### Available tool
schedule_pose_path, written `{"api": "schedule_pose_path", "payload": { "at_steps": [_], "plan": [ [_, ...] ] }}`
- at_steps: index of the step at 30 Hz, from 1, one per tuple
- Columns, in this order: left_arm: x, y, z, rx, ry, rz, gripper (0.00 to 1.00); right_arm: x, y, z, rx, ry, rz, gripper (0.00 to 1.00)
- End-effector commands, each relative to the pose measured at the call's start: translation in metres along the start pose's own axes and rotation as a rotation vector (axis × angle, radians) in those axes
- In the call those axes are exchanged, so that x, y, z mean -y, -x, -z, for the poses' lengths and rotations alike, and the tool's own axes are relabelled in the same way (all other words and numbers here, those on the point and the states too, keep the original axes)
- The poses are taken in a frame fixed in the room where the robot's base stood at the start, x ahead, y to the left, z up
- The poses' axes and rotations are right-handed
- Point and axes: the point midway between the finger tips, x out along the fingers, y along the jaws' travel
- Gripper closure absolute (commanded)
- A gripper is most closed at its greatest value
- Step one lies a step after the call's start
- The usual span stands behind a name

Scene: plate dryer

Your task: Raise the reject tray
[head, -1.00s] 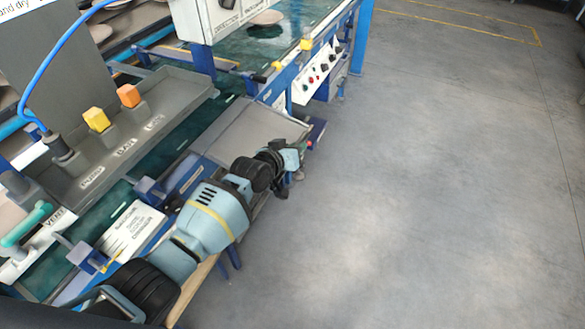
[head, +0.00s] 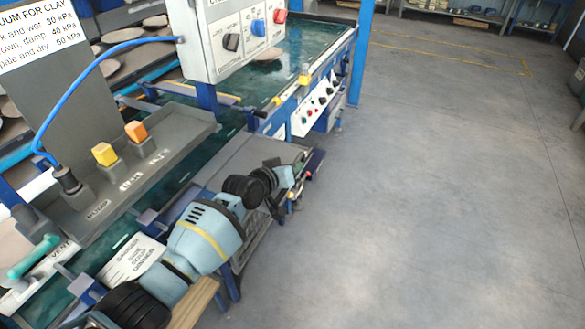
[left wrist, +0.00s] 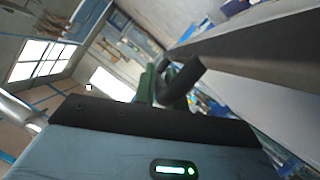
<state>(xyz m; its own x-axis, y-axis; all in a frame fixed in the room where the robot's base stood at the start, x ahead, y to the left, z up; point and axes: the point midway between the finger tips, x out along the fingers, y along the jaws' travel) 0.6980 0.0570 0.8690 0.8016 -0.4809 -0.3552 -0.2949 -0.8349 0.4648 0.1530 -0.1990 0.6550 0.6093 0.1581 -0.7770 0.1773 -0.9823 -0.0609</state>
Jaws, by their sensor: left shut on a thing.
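The reject tray, a flat grey panel (head: 245,155) with a raised rim, sits at the side of the blue-framed machine in the head view. My left arm reaches over its lower right part. My left gripper (head: 290,188) is at the tray's outer, right-hand edge, shut on it; the arm and wrist hide the exact grip. In the left wrist view a long grey edge (left wrist: 265,45) runs close by on the right, with a dark curved piece (left wrist: 182,85) against it. My right gripper is not in view.
A grey shelf with a yellow knob (head: 104,153) and an orange knob (head: 137,131) stands left of the tray. A white control box (head: 240,35) is above and behind. A white placard (head: 132,260) lies near my arm. The floor (head: 430,200) on the right is clear.

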Motion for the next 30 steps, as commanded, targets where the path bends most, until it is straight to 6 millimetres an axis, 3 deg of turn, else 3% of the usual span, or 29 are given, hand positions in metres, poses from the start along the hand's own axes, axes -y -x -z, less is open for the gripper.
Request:
{"api": "schedule_pose_path", "payload": {
  "at_steps": [1,5,17,30],
  "plan": [
    [-0.002,0.001,0.005,-0.008,0.000,-0.003,0.83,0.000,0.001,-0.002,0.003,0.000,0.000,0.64],
    [-0.001,0.001,0.005,-0.008,0.000,-0.002,0.66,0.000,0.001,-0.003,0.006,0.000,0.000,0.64],
    [-0.001,0.006,0.005,-0.008,-0.001,-0.002,0.66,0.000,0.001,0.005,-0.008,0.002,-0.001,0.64],
    [-0.001,0.062,0.006,-0.011,-0.003,-0.002,0.66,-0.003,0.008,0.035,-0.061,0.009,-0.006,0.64]
  ]
}}
